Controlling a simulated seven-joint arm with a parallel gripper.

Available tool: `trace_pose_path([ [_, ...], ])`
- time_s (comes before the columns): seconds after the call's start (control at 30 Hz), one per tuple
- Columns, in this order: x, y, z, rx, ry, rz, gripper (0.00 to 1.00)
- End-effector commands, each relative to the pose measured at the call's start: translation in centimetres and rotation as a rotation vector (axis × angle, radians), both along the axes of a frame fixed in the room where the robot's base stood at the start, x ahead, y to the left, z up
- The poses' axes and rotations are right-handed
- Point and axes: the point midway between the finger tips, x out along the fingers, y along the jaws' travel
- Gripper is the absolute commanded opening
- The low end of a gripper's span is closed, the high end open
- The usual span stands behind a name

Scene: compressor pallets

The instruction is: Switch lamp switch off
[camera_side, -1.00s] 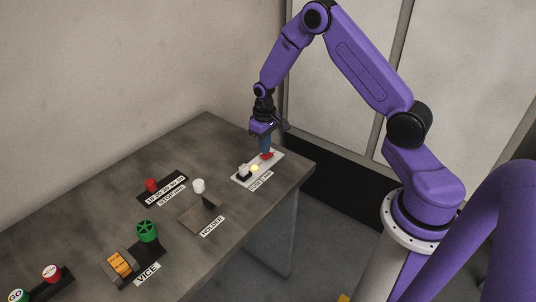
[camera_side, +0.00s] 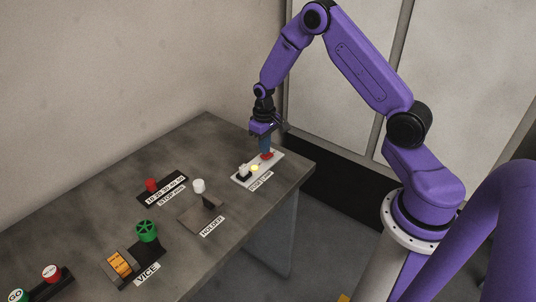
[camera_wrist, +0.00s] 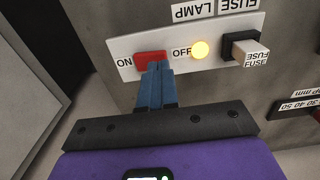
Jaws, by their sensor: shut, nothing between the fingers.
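The red lamp switch (camera_wrist: 150,56) sits on a white panel between the printed words ON and OFF. It also shows in the side view (camera_side: 268,156) near the table's far right corner. The round lamp (camera_wrist: 200,49) next to OFF glows yellow, and it glows in the side view too (camera_side: 254,168). My gripper (camera_wrist: 157,68) is shut with its blue fingers together and empty. Its fingertips are at the near edge of the switch and hide part of it. In the side view my gripper (camera_side: 266,152) points down at the switch. I cannot tell whether they touch.
A fuse (camera_wrist: 243,46) stands on the same panel (camera_wrist: 122,45) beyond the lamp. In the side view, a holder (camera_side: 205,208), a red stop button (camera_side: 151,185), a vice with a green wheel (camera_side: 147,231) and a GO button (camera_side: 15,296) stand further left on the table.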

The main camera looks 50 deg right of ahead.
Motion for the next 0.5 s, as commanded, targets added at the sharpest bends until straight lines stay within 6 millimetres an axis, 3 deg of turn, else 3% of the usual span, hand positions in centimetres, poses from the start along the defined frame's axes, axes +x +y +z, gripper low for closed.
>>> trace_pose_path([
  [0.5,0.03,0.00,-0.70,0.000,0.000,0.000,0.00],
])
